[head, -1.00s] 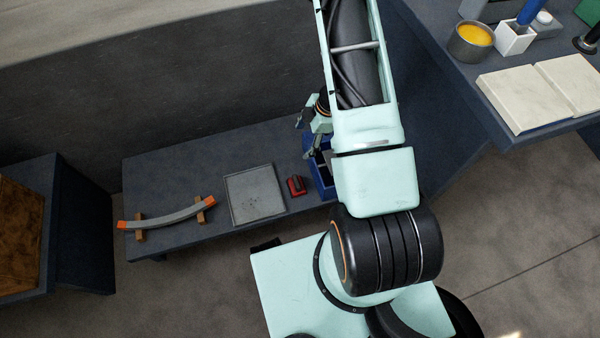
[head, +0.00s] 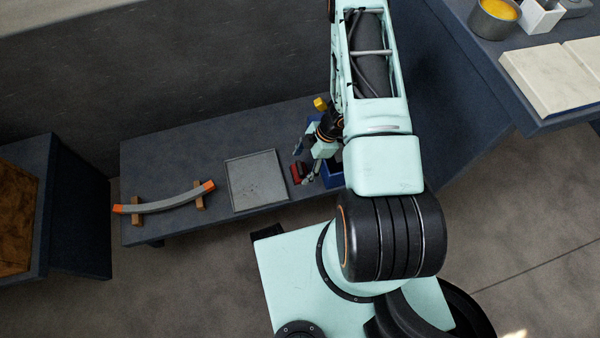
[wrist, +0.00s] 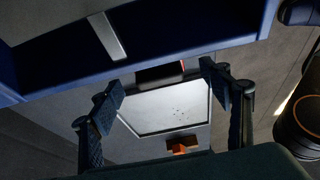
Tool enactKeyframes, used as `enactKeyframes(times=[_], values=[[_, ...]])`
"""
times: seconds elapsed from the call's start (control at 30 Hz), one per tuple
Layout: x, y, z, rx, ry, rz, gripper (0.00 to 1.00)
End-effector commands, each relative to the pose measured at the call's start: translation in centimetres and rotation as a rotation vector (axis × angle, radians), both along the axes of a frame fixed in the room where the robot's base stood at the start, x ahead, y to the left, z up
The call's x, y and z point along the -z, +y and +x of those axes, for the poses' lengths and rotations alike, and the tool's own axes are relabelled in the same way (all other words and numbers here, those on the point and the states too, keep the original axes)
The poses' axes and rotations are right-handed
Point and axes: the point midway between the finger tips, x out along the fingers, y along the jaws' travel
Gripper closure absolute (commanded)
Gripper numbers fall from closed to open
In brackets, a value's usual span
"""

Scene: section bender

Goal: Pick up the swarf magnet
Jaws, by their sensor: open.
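The swarf magnet, which I take to be the small red and dark block (head: 297,172), sits on the low bench just right of the grey tray. My gripper (head: 311,174) is close beside it on the right and partly hides it. In the wrist view a dark block with a red end (wrist: 160,74) shows between the two open fingers (wrist: 161,90), partly covered by the blue bin's edge. The fingers are apart with nothing held. I cannot tell the height of the fingertips above the bench.
The grey tray (head: 256,182) lies to the left. A curved grey bar with orange ends (head: 165,205) rests on wooden blocks at far left. A wall stands behind the bench.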

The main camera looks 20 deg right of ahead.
Motion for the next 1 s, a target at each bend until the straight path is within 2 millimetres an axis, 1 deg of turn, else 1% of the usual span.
enactKeyframes(times=[0.03,0.13,0.2,0.4,0.9,0.93,0.97,1.0], values=[[1.4,0.3,0.0,0.001,0.000,0.002,0.29],[2.5,0.8,0.0,0.001,0.000,0.001,0.29],[2.8,1.0,0.0,0.001,0.000,0.001,0.29],[2.7,1.0,0.1,0.000,-0.001,0.000,0.29],[2.7,1.0,0.1,0.000,-0.001,0.000,0.83],[2.7,1.0,0.1,0.000,-0.001,0.001,0.83],[2.7,1.0,0.1,0.000,-0.001,0.001,0.89],[2.7,1.0,0.1,0.000,-0.001,0.001,0.89]])
